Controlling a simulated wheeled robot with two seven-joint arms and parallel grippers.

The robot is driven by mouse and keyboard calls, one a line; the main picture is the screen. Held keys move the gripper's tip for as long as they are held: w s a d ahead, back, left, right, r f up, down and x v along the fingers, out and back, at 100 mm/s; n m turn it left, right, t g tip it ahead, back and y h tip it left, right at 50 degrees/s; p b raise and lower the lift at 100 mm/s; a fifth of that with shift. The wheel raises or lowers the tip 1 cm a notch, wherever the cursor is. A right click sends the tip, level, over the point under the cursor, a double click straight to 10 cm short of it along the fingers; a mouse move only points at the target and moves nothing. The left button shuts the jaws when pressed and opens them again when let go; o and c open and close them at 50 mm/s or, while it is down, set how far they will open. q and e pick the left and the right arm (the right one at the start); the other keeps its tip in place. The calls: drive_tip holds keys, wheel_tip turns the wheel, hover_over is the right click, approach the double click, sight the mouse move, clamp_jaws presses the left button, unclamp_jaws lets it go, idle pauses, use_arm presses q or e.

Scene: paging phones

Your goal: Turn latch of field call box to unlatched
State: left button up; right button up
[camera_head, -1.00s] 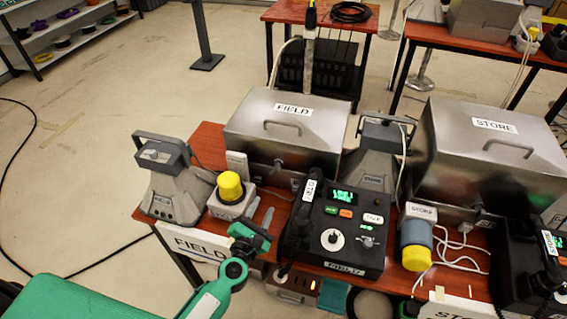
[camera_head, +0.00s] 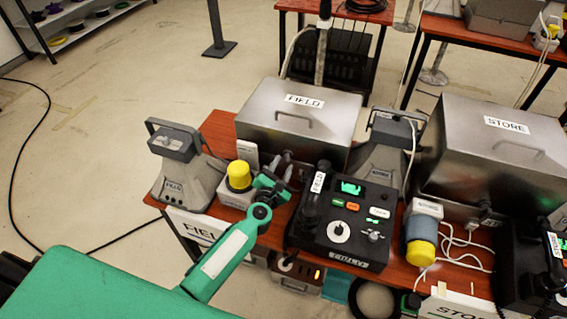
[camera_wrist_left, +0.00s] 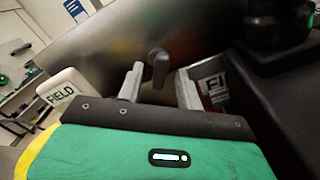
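The field call box is a steel box (camera_head: 278,122) labelled FIELD with a handle on its lid, at the back of the wooden table. Its latch is a small dark grey knob (camera_wrist_left: 158,64) on the front face, seen in the left wrist view. It looks roughly upright there. My left gripper (camera_head: 281,169) is in front of the box, at the latch. In the left wrist view, its two grey fingers (camera_wrist_left: 159,86) are apart, with the latch showing between and just beyond their tips. I cannot tell whether they touch it. My right gripper is not in view.
A black FIELD phone console (camera_head: 345,222) stands close right of my gripper. A yellow-capped unit (camera_head: 238,176) and a grey FIELD device (camera_head: 185,175) stand left. A STORE steel box (camera_head: 480,150) is further right. Open floor lies left.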

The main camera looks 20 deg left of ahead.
use_arm(q)
drive_tip(key=shift+w, duration=0.85)
clamp_jaws()
drive_tip(key=shift+m, duration=0.5)
drive_tip(key=m+p, duration=0.2)
drive_tip(key=m, duration=0.1)
drive_tip(key=shift+r+m, duration=0.1)
drive_tip(key=shift+m, duration=0.3)
drive_tip(key=m+p, duration=0.1)
drive_tip(key=m, duration=0.5)
drive_tip(key=shift+p, duration=0.35)
